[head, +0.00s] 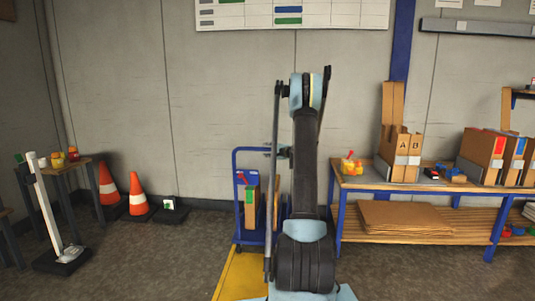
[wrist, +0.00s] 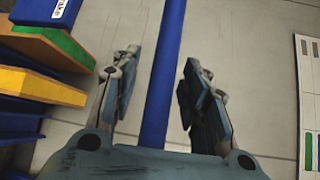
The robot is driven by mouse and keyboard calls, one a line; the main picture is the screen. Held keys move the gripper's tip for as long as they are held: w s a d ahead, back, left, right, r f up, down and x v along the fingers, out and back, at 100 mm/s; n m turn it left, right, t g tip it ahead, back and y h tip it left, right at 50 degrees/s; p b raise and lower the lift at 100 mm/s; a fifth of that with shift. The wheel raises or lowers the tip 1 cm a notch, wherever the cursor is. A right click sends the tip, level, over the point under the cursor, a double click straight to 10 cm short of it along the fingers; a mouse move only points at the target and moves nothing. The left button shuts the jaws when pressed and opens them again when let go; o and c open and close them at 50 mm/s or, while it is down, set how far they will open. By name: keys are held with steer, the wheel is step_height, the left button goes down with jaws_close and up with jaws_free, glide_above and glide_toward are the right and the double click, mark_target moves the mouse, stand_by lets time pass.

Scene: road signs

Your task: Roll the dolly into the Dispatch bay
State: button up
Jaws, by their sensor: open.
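The dolly (head: 240,213) stands against the back wall, left of my arm. It has a blue frame with an upright handle and carries cardboard boxes (head: 251,203) with a green mark. My arm hides its right part. In the wrist view a blue handle bar (wrist: 166,70) runs between the spread fingers of my gripper (wrist: 160,68), with visible gaps on both sides. My gripper is open and holds nothing. The load's green and orange edges (wrist: 40,85) show at the left of the wrist view. I cannot identify the Dispatch bay by any readable sign.
A wooden bench (head: 375,184) with files and boxes stands right. Traffic cones (head: 138,197), a small table (head: 62,166) and a white post (head: 46,205) on a black base stand left. A yellow floor-level surface (head: 240,274) lies before the dolly. Floor at front left is clear.

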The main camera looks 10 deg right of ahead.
steer(key=shift+w+a, duration=0.3)
steer(key=shift+w, duration=0.15)
jaws_close()
steer(key=shift+s, duration=0.1)
steer(key=shift+s, duration=0.1)
